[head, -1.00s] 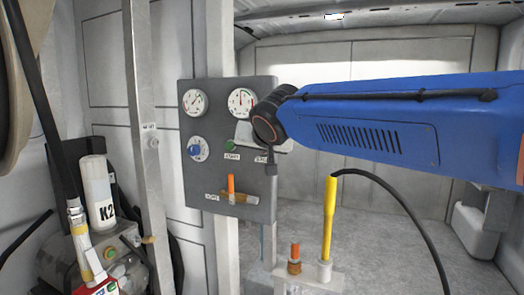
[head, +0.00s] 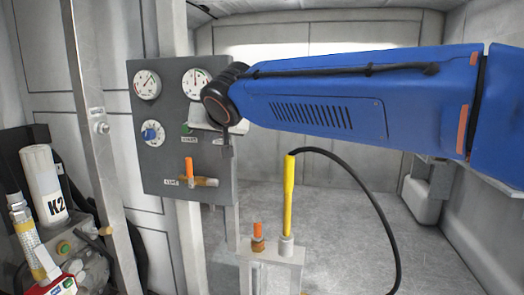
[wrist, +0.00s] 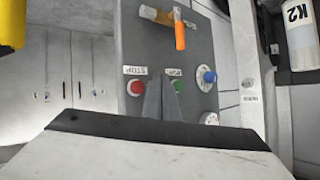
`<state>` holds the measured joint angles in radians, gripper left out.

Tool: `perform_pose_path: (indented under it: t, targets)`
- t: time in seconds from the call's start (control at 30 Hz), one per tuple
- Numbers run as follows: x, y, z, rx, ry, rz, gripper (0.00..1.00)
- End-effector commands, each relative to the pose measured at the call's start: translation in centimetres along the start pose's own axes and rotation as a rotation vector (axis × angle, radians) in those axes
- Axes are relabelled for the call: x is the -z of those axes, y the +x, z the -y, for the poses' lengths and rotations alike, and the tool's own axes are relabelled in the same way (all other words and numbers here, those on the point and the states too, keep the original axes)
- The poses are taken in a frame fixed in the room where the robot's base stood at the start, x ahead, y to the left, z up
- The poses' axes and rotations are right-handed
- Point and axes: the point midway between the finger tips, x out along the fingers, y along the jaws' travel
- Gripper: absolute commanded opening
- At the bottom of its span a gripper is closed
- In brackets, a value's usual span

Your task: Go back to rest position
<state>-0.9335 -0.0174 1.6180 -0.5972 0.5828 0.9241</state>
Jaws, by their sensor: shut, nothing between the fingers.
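My blue arm (head: 320,105) reaches in from the right in the head view. My gripper (head: 228,150) hangs at its left end, in front of the right side of the grey control panel (head: 150,100). In the wrist view, which is upside down, the grey fingers (wrist: 163,100) are together and empty. They appear between the red stop button (wrist: 136,88) and the green start button (wrist: 180,87). I cannot tell the exact gap to the panel.
The panel has two gauges, a blue knob (head: 152,133) and an orange-handled valve (head: 189,168). A yellow lance (head: 289,200) with a black hose stands in a holder below my arm. A white K2 bottle (head: 43,185) stands left. Floor behind is clear.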

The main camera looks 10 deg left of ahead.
Motion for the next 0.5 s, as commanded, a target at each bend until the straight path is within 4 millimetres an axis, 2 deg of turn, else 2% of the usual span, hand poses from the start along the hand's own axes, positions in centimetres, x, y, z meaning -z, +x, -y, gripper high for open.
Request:
perform_pose_path:
  t: [0.07, 0.17, 0.3, 0.37, 0.5]
  targets:
    - [-0.2, -0.4, -1.8, -0.019, 0.002, 0.007, 0.0]
    - [-0.9, -1.5, -5.9, -0.065, 0.003, 0.028, 0.0]
    - [-3.2, -4.1, -13.7, -0.151, 0.007, 0.078, 0.0]
    - [-4.4, -5.4, -17.0, -0.186, 0.01, 0.103, 0.0]
    - [-8.2, -8.9, -24.0, -0.265, 0.02, 0.167, 0.0]
